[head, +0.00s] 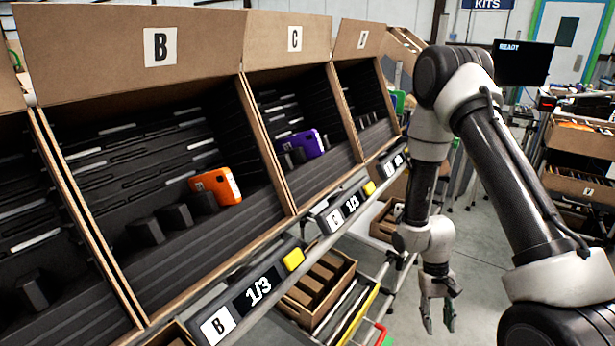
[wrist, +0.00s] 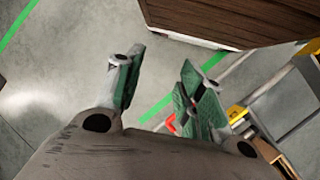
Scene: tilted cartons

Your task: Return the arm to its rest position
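My gripper (head: 437,316) hangs at the end of my arm in the right half of the head view, fingers pointing down over the floor. It is beside the rack and apart from it. In the wrist view my gripper (wrist: 160,92) shows two green-padded fingers spread apart with bare floor between them. It is open and empty. My arm is bent, with its elbow high at the upper right of the head view.
A tilted carton B (head: 160,47) holds an orange item (head: 215,186) and black blocks. Carton C (head: 295,38) holds a purple item (head: 300,144). A lower carton (head: 318,283) sits near my gripper's left. Grey floor (head: 480,225) lies open around my gripper.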

